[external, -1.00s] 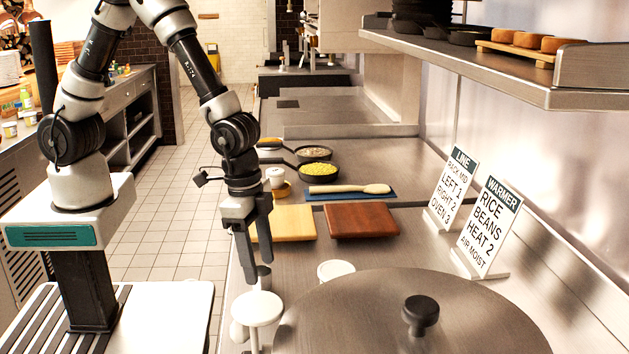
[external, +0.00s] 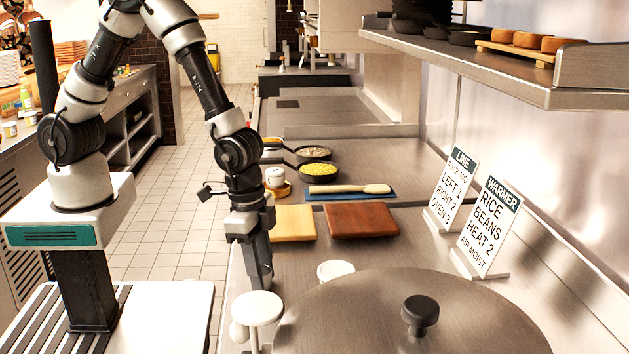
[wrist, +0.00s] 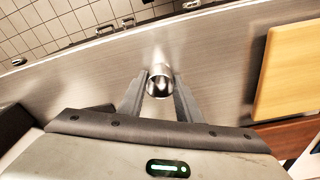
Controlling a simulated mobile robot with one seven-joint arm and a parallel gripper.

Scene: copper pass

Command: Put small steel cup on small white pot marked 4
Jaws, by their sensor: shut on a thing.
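The small steel cup (wrist: 159,83) shows in the wrist view between my two fingers, with its round open mouth facing the camera. My gripper (wrist: 159,90) is shut on it. In the external view my gripper (external: 261,278) points down low over the near left part of the steel counter, and its fingers hide most or all of the cup. A small white pot (external: 335,270) stands to the right of my gripper, beside the large round lid. Another small white pot (external: 275,177) is farther back, near the pans. I cannot read a 4 on either.
A white round-topped thing (external: 257,308) stands close in front of my gripper. The large steel lid (external: 390,320) fills the near right. Beyond lie a light board (external: 293,223), a brown board (external: 361,220) and two pans; signs (external: 487,229) stand at right.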

